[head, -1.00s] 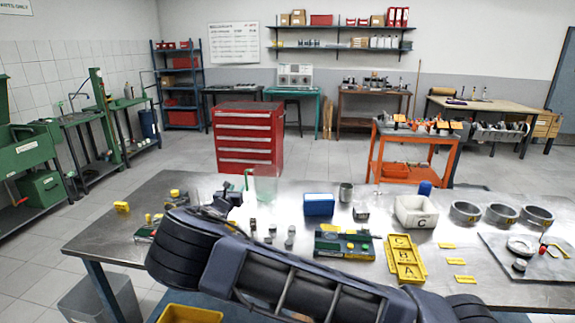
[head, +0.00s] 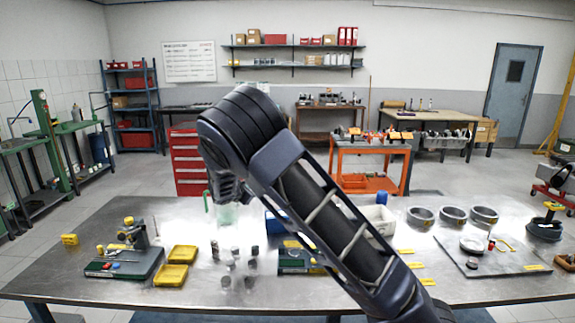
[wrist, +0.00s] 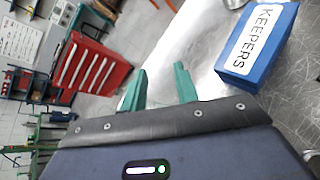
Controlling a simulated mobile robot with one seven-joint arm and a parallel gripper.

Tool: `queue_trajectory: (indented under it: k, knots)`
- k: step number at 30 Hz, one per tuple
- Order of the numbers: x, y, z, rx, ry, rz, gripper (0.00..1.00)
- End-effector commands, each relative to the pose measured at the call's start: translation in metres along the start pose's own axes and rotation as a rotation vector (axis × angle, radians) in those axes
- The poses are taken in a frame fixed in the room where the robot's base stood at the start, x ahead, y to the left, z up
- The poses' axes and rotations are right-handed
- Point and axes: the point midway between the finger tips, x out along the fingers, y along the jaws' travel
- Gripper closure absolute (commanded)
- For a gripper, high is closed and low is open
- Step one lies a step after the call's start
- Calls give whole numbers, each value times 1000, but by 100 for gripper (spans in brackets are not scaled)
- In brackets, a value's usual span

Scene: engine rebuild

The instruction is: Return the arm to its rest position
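My gripper (wrist: 160,84) is open in the wrist view, its two green fingers apart with nothing between them. In the head view my dark arm rises from the lower right and bends at a raised elbow. Its wrist end hangs above the steel workbench (head: 80,238), and the fingers are hard to make out there. A blue box labelled KEEPERS (wrist: 262,48) stands to the right of the fingers in the wrist view, apart from them. In the head view my arm hides most of that box.
A red tool chest (head: 187,160) and an orange cart (head: 372,152) stand behind the bench.

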Motion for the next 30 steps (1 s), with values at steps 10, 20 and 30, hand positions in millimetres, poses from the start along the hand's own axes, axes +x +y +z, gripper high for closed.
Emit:
queue_trajectory:
  k: [10,20,30]
  knots:
    - [35,-94,104,401,69,-274,70]
    - [28,-178,184,761,109,-490,70]
    - [-12,-255,251,1116,134,-669,70]
